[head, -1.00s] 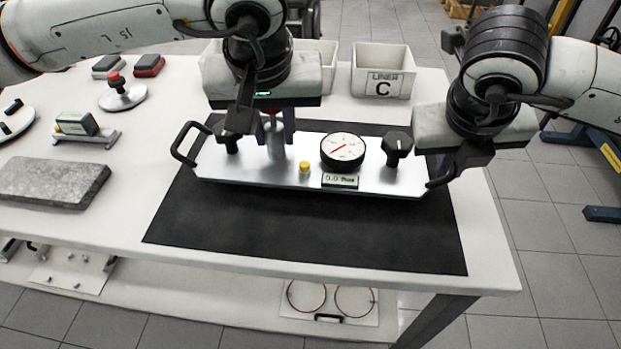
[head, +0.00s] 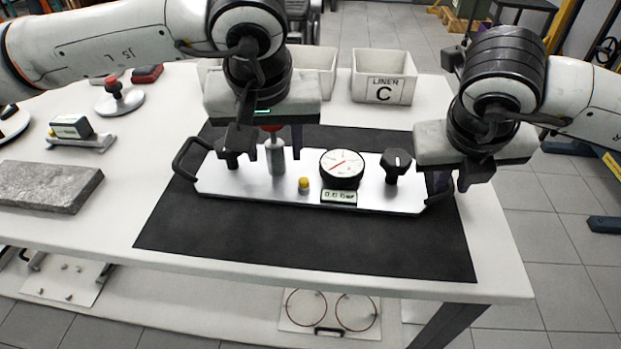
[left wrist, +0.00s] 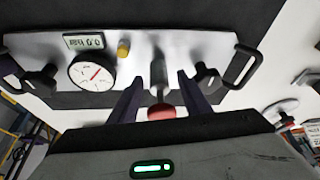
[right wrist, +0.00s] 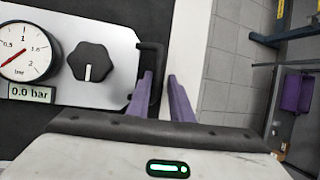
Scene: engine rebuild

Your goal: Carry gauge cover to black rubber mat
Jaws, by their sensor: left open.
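The gauge cover (head: 300,197) is a silver plate with a round gauge, a small display, two black knobs, a yellow cap and a black handle at each end. It lies over the black rubber mat (head: 300,245), toward its back. A grey post with a red top (left wrist: 160,112) stands up from the plate. My left gripper (head: 268,150) is open, its fingers apart on either side of the post. My right gripper (head: 446,190) is at the right handle (right wrist: 157,62); its purple fingers are spread with the handle at them. Its contact with the handle is unclear.
A bin marked LINER C (head: 383,78) stands at the back beside another pale bin. A grey stone slab (head: 48,186), a small display on a stand (head: 75,130) and a red-knobbed round base (head: 118,100) are at left. The mat's front is clear.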

